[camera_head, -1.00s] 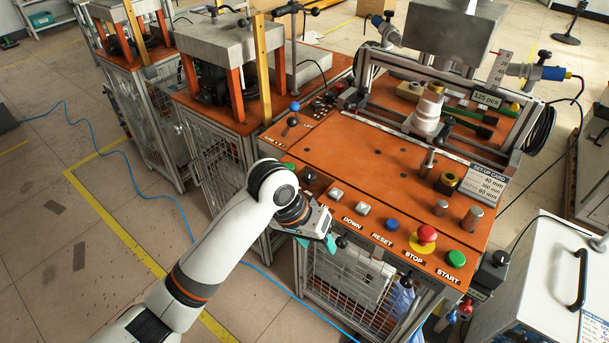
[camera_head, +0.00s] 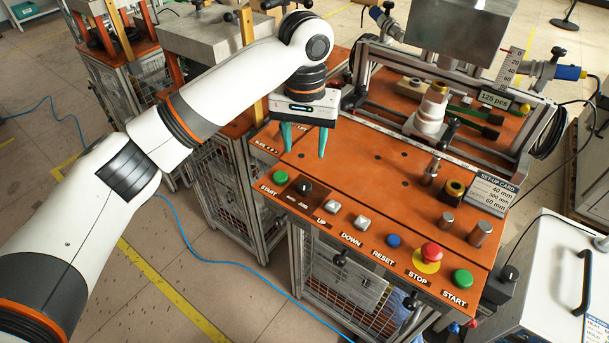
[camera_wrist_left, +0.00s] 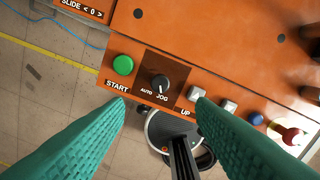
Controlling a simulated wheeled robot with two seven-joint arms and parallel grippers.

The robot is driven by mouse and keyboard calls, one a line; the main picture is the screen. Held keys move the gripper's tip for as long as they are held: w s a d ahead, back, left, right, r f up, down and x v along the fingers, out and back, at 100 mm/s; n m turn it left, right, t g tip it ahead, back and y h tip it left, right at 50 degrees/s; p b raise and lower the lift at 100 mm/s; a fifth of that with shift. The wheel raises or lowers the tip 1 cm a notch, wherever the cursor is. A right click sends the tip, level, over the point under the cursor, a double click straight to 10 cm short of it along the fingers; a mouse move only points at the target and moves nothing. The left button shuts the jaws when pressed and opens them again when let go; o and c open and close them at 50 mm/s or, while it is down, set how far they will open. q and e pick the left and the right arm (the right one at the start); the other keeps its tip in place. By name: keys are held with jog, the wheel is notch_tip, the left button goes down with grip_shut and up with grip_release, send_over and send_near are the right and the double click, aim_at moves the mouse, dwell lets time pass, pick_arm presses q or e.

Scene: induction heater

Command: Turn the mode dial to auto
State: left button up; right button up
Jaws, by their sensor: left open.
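The mode dial (camera_head: 304,187) is a small black knob on the front left of the orange panel (camera_head: 365,190), between the green START button and the UP button. In the left wrist view the dial (camera_wrist_left: 160,83) sits on a dark plate, with AUTO and JOG printed below it. Its pointer setting is too small to tell for sure. My left gripper (camera_head: 304,153) points down over the panel, with its teal fingers open and empty. The dial appears between the fingertips (camera_wrist_left: 160,102) in the left wrist view, apart from them. My right gripper is not in view.
Beside the dial are a green START button (camera_head: 280,177) and a grey UP button (camera_head: 333,206). DOWN, RESET, a red STOP button (camera_head: 431,251) and another START button (camera_head: 462,278) continue to the right. Metal posts and the heater frame stand behind. The panel's middle is mostly clear.

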aim_at(304, 185)
pick_arm(q)
notch_tip(304, 185, down, 11)
jog(key=shift+r+p, duration=0.1)
jog(key=shift+p, duration=0.3)
jog(key=shift+c, duration=0.5)
jog(key=c, duration=0.9)
